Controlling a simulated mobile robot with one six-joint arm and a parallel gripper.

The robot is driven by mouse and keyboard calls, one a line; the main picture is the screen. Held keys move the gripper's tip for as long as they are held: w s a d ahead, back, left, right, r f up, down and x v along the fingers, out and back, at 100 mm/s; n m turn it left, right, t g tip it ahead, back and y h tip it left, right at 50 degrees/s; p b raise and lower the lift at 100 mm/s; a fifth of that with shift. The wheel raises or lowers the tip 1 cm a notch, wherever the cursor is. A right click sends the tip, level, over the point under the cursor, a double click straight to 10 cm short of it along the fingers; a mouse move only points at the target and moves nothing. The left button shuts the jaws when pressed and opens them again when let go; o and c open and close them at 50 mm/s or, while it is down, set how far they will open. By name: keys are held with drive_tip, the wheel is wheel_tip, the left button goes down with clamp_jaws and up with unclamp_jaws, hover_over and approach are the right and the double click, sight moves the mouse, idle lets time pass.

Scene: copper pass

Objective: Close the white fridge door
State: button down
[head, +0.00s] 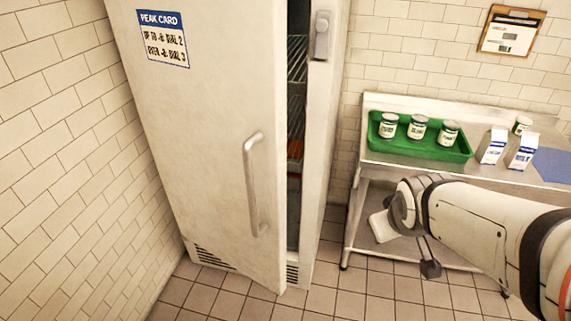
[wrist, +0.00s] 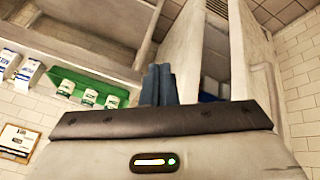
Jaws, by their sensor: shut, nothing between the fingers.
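The white fridge door (head: 205,150) stands ajar in the head view, hinged on its left side. A vertical bar handle (head: 256,185) is near its free edge. Through the narrow gap, wire shelves and something red show inside the fridge body (head: 325,130). The fridge also shows in the upside-down wrist view (wrist: 190,45). My gripper (wrist: 157,85) is shut and empty, its dark fingers together. In the head view my arm reaches in from the right, in front of the steel table. My gripper is apart from the door and handle, to their right.
A steel table (head: 375,103) right of the fridge bears a green tray (head: 375,140) with several jars, cartons (head: 491,146) and a blue cloth (head: 553,163). A clipboard (head: 511,30) hangs on the wall. A tiled wall is close left. Floor before the door is clear.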

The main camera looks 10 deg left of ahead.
drive_tip(key=w+a+f+n+t+y+b, duration=0.45)
drive_tip(key=w+a+f+n+b, duration=0.25)
drive_tip(key=w+a+f+n, duration=0.3)
drive_tip(key=s+a+f+n+y+b, duration=0.1)
drive_tip(key=a+f+n+y+b, duration=0.2)
drive_tip(key=a+n+y, duration=0.3)
drive_tip(key=s+a+f+n+y+b, duration=0.1)
drive_tip(key=a+f+n+y+b, duration=0.1)
drive_tip(key=a+n+y+b, duration=0.45)
drive_tip(key=w+a+p, duration=0.1)
drive_tip(key=w+a, duration=0.1)
drive_tip(key=a, duration=0.1)
drive_tip(key=w+a+h+p, duration=0.1)
drive_tip(key=a, duration=0.2)
drive_tip(key=w+a+n+h+p, duration=0.1)
drive_tip(key=w+a, duration=0.1)
drive_tip(key=shift+w+a, duration=0.3)
drive_tip(key=shift+a, duration=0.1)
